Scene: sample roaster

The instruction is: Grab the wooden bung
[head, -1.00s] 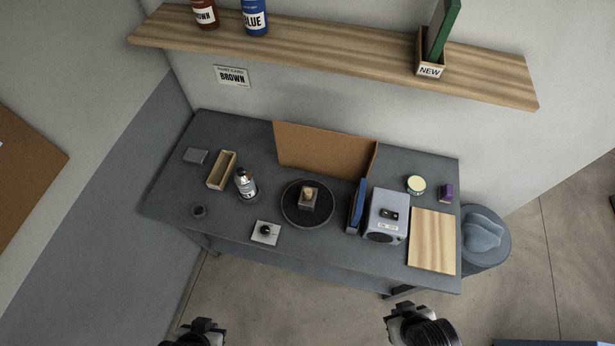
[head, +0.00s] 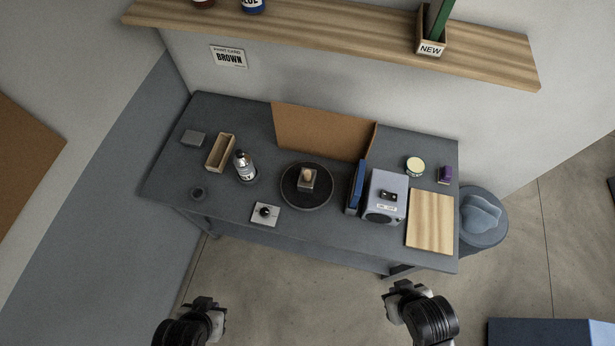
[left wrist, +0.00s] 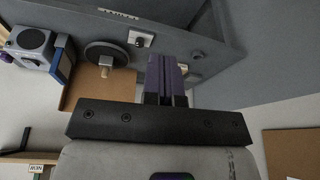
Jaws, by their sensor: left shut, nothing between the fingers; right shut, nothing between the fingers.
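What looks like the wooden bung (head: 308,173) is a small pale-wood piece on a small grey block (head: 309,184), on a round dark turntable (head: 290,196) in the middle of the desk. In the left wrist view a small wooden piece (left wrist: 105,63) shows at the turntable (left wrist: 99,49). My left gripper (head: 212,303) is shut and empty, in front of the desk and well short of the bung. Its closed fingers (left wrist: 166,77) also show in the left wrist view. My right gripper (head: 398,291) is shut and empty, also in front of the desk.
Near the turntable stand a bottle (head: 245,169), a white plate with a black knob (head: 265,214), a blue upright panel (head: 356,186) and a grey machine (head: 386,196). A brown board (head: 322,133) rises behind. The floor before the desk is clear.

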